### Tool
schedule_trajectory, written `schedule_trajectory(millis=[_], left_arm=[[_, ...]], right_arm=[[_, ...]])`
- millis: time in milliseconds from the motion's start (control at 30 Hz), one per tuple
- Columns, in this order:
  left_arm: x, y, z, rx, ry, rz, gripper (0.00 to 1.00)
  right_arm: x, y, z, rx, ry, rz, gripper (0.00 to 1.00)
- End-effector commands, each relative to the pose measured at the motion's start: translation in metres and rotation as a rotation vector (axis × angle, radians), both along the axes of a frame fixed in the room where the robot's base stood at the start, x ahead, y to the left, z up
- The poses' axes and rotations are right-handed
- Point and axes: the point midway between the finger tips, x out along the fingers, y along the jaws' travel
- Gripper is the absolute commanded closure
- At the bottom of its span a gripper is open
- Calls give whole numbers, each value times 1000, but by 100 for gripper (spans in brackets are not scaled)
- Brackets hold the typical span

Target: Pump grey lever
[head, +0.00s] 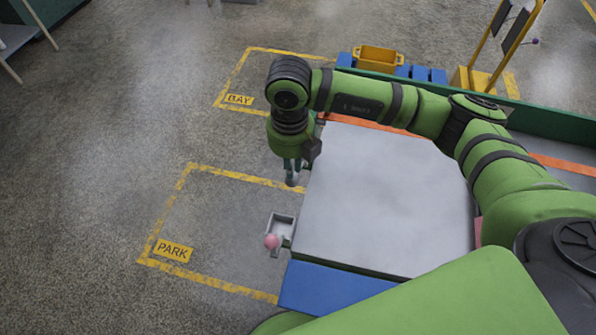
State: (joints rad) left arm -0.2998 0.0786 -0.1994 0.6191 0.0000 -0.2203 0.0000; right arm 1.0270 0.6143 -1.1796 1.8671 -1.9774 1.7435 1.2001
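My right arm reaches in from the right across the grey-topped cabinet (388,200). Its gripper (292,175) points down just off the cabinet's left edge. The fingers are small and partly overlap, so I cannot tell whether they are open or hold anything. A grey bracket-like fitting (281,222) with a pink ball knob (271,241) sticks out from the cabinet's left side, below the gripper in the picture and apart from it. I cannot tell for sure whether this is the grey lever. My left gripper is not in view.
Yellow floor lines mark a PARK area (173,251) and a BAY area (240,99) on the left. A yellow bin (378,58) stands behind my arm, near a yellow-framed stand (492,70) at the upper right.

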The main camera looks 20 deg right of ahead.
Motion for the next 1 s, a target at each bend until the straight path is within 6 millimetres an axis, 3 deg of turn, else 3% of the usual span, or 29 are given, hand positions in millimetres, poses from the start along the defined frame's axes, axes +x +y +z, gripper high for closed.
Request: schedule_trajectory(millis=[1000], left_arm=[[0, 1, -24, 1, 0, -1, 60]], right_arm=[[-1, 0, -26, -1, 0, 0, 86]])
